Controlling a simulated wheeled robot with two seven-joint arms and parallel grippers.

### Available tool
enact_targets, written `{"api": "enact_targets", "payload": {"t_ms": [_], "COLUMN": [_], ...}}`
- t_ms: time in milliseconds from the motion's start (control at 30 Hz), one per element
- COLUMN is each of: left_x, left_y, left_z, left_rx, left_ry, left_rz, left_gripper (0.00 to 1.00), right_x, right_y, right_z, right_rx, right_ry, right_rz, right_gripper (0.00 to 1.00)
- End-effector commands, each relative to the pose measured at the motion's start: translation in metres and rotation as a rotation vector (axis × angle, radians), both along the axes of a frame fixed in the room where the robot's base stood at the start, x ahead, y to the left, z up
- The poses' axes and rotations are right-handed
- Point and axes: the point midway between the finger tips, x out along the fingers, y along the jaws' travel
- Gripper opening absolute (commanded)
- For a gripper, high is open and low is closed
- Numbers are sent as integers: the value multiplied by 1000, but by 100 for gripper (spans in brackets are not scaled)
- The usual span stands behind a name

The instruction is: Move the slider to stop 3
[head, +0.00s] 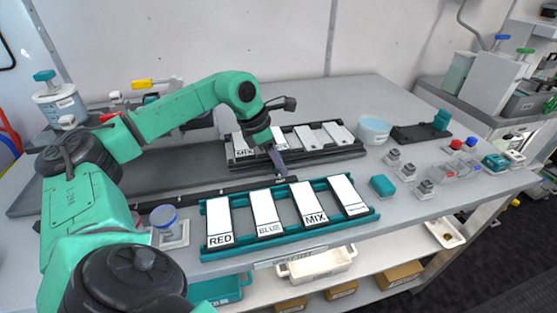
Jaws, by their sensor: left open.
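My left gripper (278,163) hangs from the green arm and points down at the middle of the table, between the two racks of cards. Its jaws are open, but its fingertips are small and partly merged with the dark parts below. A long dark rail (225,192) runs across the table behind the front rack, its right end near my gripper. I cannot make out the slider or its stop numbers clearly. Whether the gripper touches anything there cannot be told. My right gripper is not in view.
A teal front rack (375,214) holds white cards marked RED, BLUE and MIX. A dark rack (355,154) with cards stands behind it. The right front table is partly clear.

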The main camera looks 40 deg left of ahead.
Motion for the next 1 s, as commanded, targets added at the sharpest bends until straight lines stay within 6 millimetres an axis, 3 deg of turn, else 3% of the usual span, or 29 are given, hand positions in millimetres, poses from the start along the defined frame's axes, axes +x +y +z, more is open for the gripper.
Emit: {"api": "enact_targets", "payload": {"t_ms": [167, 200, 333, 1000], "left_x": [0, 0, 0, 0], "left_y": [0, 0, 0, 0], "left_z": [-1, -1, -1, 0], "left_rx": [0, 0, 0, -1], "left_ry": [0, 0, 0, 1], "left_rz": [0, 0, 0, 0], "left_gripper": [52, 49, 0, 0], "right_x": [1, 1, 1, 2], "right_y": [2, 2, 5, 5], "right_z": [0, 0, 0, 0], "right_rx": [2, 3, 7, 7], "right_ry": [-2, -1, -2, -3], "right_rz": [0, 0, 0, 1], "right_gripper": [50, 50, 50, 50]}}
